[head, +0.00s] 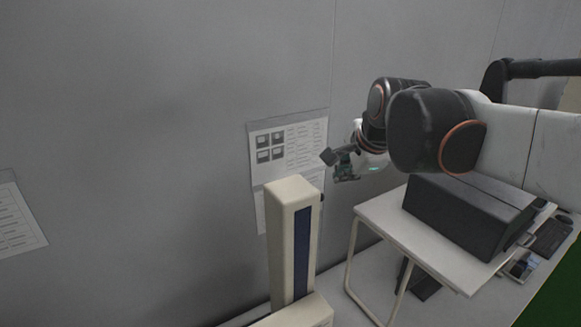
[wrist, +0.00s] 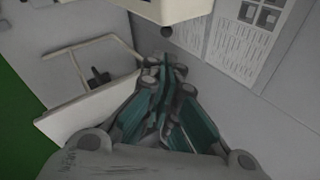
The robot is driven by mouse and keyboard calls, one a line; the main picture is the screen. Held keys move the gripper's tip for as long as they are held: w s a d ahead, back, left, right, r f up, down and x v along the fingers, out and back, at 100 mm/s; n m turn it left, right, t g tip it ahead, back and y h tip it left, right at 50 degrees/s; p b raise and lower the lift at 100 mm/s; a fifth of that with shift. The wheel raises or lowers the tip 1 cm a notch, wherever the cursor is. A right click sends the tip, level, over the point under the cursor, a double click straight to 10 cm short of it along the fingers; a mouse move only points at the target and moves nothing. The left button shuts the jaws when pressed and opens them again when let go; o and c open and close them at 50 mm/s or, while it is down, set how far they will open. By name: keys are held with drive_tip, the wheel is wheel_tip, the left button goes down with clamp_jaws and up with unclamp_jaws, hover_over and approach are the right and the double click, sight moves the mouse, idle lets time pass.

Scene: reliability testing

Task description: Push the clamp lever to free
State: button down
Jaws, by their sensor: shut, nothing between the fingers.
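A cream column (head: 290,245) with a dark blue strip stands in front of the wall. A small dark knob (head: 321,197) shows at its right edge, close to the top. In the wrist view a dark round knob (wrist: 167,32) sits just below the edge of the cream body (wrist: 170,8). It may be the end of the clamp lever; no lever arm can be made out. My gripper (wrist: 166,68) is shut and empty, its teal fingers pointing toward the knob with a small gap in the picture. In the head view my gripper (head: 343,163) is above and right of the column top.
A white table (head: 380,217) with a dark box (head: 470,212) stands to the right, below my arm. Printed sheets (head: 290,140) hang on the grey wall behind the column. The space left of the column is clear.

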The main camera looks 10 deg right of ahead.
drive_tip(key=shift+f, duration=0.1)
drive_tip(key=p+x, duration=0.1)
drive_tip(key=x, duration=1.2)
drive_tip(key=shift+w, duration=0.55)
drive_tip(key=shift+d+f, duration=0.1)
drive_tip(key=shift+f, duration=0.05)
drive_tip(key=shift+w+d+f, duration=0.1)
drive_tip(key=shift+w+d, duration=0.05)
drive_tip(key=shift+d, duration=0.1)
drive_tip(key=shift+d+f+g+y+b, duration=0.1)
drive_tip(key=shift+d+g+y+b, duration=0.05)
drive_tip(key=shift+g+y+b, duration=0.2)
drive_tip(key=shift+w+d+f+y, duration=0.1)
drive_tip(key=shift+w+d+y, duration=0.05)
drive_tip(key=shift+d+y, duration=0.1)
drive_tip(key=shift+d+f+m+b, duration=0.1)
drive_tip(key=shift+m+b, duration=0.2)
drive_tip(key=shift+b, duration=0.1)
